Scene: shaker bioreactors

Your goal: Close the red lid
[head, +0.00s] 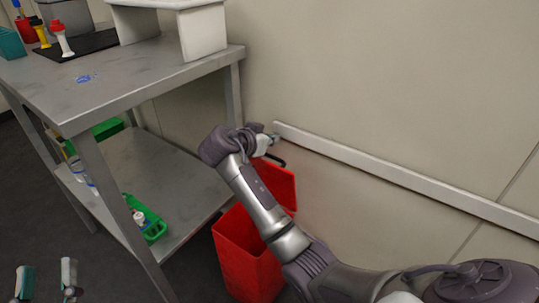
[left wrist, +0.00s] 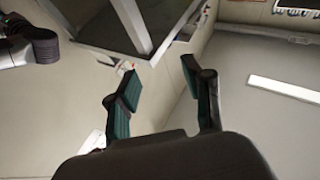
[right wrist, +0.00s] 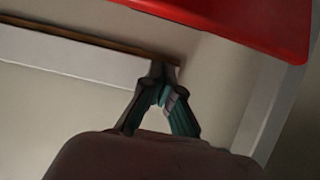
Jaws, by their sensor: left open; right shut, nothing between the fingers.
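The red bin (head: 243,262) stands on the floor between the metal table and the wall. Its red lid (head: 282,186) is raised, tilted up on the wall side; my right arm hides part of both. In the right wrist view, a red panel that looks like the lid (right wrist: 255,18) crosses the top right, apart from the fingers. My right gripper (head: 275,139) is shut and empty, above the lid near the wall; its closed fingertips also show in the right wrist view (right wrist: 162,78). My left gripper (head: 46,278) is open and empty at the lower left; it also shows in the left wrist view (left wrist: 160,75).
A white rail (head: 400,176) runs along the wall, its end close to my right gripper. The metal table (head: 130,75) stands left of the bin, with tubes and a white stand on top. Its lower shelf (head: 165,170) holds green trays. Dark floor is clear in front.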

